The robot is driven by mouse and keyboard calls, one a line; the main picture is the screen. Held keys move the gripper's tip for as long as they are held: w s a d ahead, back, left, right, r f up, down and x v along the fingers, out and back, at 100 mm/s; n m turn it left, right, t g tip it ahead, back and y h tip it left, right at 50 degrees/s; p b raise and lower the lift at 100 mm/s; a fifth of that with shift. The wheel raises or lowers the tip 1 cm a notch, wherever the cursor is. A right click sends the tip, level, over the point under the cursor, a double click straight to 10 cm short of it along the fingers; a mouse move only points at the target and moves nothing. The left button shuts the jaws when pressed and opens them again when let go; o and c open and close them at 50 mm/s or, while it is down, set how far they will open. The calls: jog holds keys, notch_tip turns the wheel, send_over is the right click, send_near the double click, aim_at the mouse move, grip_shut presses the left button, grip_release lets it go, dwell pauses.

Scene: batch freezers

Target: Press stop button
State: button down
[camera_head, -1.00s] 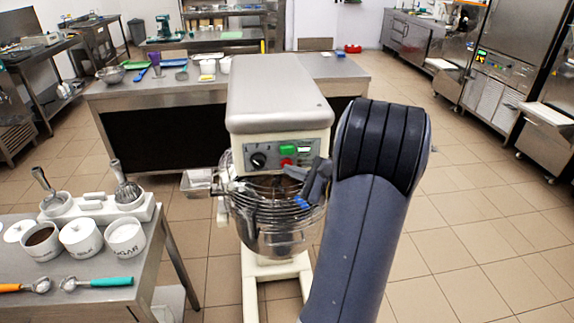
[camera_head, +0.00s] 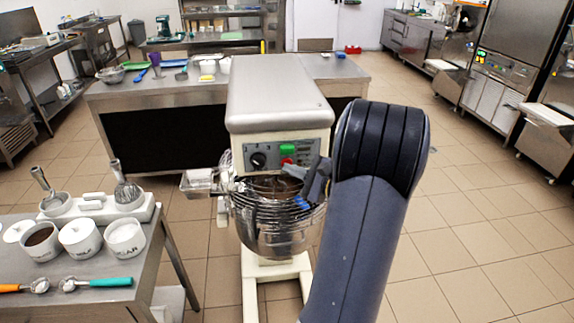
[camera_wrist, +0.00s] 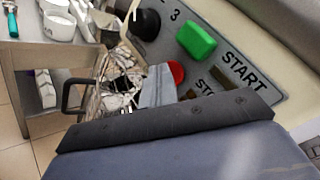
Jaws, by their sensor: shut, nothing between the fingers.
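The mixer (camera_head: 278,95) has a control panel (camera_head: 315,148) on its front with a black knob (camera_head: 258,160), a green button (camera_head: 288,148) and a red stop button (camera_head: 288,161). In the wrist view the red button (camera_wrist: 177,73) sits below the green button (camera_wrist: 197,39), beside partly covered lettering. My gripper (camera_wrist: 158,80) is shut and empty, its tip right beside the red button's left edge; I cannot tell whether they touch. In the head view my gripper (camera_head: 314,180) is just below and right of the panel's buttons.
The mixer's bowl (camera_head: 275,235) and wire guard (camera_head: 245,197) lie below the panel, with a chute (camera_head: 198,181) at left. A table (camera_head: 75,290) with white containers stands at front left. A long steel counter (camera_head: 130,90) is behind. The floor at right is clear.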

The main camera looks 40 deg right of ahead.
jog(key=shift+s+a, duration=0.4)
jog(key=shift+s, duration=0.3)
jog(key=s+a, duration=0.1)
jog(key=s+b, duration=0.1)
jog(key=s+a, duration=0.1)
jog(key=s, duration=0.1)
jog(key=shift+s+a+b, duration=0.1)
jog(key=shift+a+b, duration=0.2)
dwell(0.5)
jog(key=w+p, duration=0.1)
jog(key=d+p, duration=0.1)
jog(key=shift+w+r+p, duration=0.25)
jog(key=shift+w+p, duration=0.1)
jog(key=shift+p, duration=0.05)
jog(key=shift+w+p, duration=0.1)
jog(key=shift+p, duration=0.3)
